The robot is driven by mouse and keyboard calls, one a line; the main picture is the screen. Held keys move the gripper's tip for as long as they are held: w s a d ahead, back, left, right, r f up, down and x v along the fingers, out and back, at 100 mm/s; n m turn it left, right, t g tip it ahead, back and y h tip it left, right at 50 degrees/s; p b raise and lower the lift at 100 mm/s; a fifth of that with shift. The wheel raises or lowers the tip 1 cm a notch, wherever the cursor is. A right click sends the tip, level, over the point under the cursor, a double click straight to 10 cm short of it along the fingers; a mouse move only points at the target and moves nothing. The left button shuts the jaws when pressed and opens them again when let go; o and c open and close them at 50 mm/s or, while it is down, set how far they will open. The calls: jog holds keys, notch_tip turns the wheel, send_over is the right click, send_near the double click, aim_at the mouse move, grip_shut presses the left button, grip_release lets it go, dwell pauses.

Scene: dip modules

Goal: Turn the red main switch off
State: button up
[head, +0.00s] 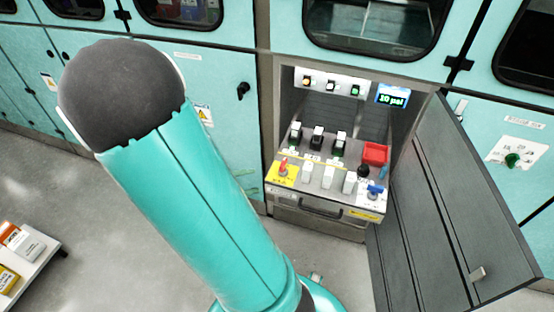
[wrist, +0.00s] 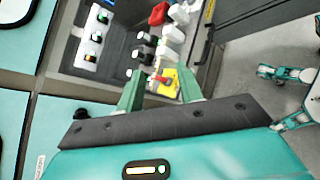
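The red main switch (head: 284,165) is a small red lever on a yellow plate (head: 281,178) at the left front of the control panel. In the wrist view the red switch (wrist: 162,79) shows between and beyond my two green fingertips, on its yellow plate. My gripper (wrist: 160,74) is open, with its fingers spread either side of the line to the switch. I cannot tell how far the fingertips are from the switch. In the head view my gripper is hidden behind my arm or out of frame.
The panel (head: 330,190) sits in a cabinet recess with several black and white switches, a red block (head: 376,153) and a blue handle (head: 375,190). A grey door (head: 440,210) stands open at right. A display (head: 392,98) reads 10 psi. A low white table (head: 35,255) is at left.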

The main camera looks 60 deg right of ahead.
jog(key=d+f+n+t+h, duration=0.2)
jog(key=d+f+n+h, duration=0.3)
jog(key=d+f+n, duration=0.15)
jog(key=n+t+h, duration=0.1)
jog(key=n+t, duration=0.7)
jog(key=n, duration=0.1)
send_near(281, 168)
jog(key=d, duration=0.4)
jog(key=w+d, duration=0.1)
jog(key=d, duration=0.3)
jog(key=w+d, duration=0.1)
jog(key=d, duration=0.3)
jog(key=shift+w+d+f, duration=0.1)
jog(key=shift+d, duration=0.25)
grip_shut()
